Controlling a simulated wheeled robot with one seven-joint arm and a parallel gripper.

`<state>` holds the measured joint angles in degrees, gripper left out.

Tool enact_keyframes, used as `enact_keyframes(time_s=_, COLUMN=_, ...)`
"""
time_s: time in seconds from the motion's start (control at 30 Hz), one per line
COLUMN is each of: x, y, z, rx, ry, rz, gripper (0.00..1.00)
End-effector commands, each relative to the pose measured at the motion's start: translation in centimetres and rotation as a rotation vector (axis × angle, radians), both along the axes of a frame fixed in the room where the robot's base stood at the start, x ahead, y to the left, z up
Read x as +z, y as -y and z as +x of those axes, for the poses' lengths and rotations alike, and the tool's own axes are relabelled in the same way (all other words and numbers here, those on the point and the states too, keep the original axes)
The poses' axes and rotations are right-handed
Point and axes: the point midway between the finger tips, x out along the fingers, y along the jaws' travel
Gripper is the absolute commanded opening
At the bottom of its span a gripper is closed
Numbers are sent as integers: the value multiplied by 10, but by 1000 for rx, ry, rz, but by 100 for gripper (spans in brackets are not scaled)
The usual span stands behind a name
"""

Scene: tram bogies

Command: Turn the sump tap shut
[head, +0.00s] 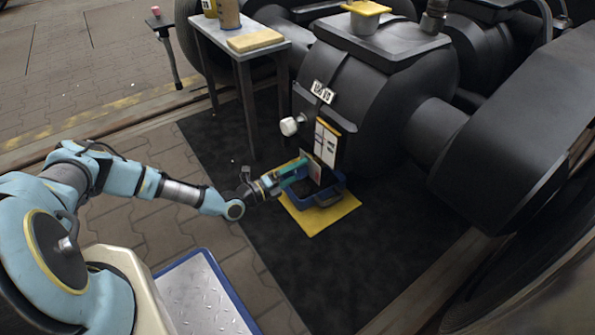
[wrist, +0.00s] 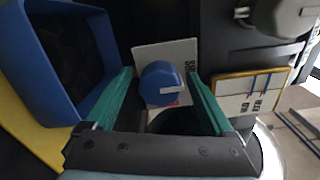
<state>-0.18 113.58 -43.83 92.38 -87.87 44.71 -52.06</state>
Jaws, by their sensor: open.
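The sump tap appears as a round blue knob (wrist: 158,78) with a white pointer mark in the wrist view. It sits in front of a white plate (wrist: 150,54) with sideways black lettering, partly hidden, and a bit of red. In the wrist view, my gripper (wrist: 161,75) is open, with one teal finger on each side of the knob. Gaps show between the fingers and the knob. In the head view, my gripper (head: 302,170) reaches low beside the dark housing (head: 375,95), and the knob cannot be made out there.
A blue tray (head: 335,188) stands on a yellow mat (head: 332,216) just below my gripper. It fills the left of the wrist view (wrist: 22,50). A white knob (head: 289,126) and a yellow-edged sign (head: 327,141) are above. A small table (head: 243,56) stands behind.

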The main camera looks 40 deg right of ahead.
Motion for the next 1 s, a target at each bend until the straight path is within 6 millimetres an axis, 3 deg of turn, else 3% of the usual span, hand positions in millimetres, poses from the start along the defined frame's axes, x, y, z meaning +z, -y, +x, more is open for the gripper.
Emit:
enact_keyframes(time_s=0.17, x=3, y=-19, z=2, rx=3, ry=-1, rz=0, gripper=88)
enact_keyframes(time_s=0.4, x=3, y=-68, z=5, rx=2, ry=0, rz=1, gripper=88)
enact_keyframes(time_s=0.6, x=1, y=-97, z=7, rx=3, ry=0, rz=2, gripper=88)
enact_keyframes(time_s=1.0, x=0, y=-107, z=6, rx=0, ry=-1, rz=0, gripper=88)
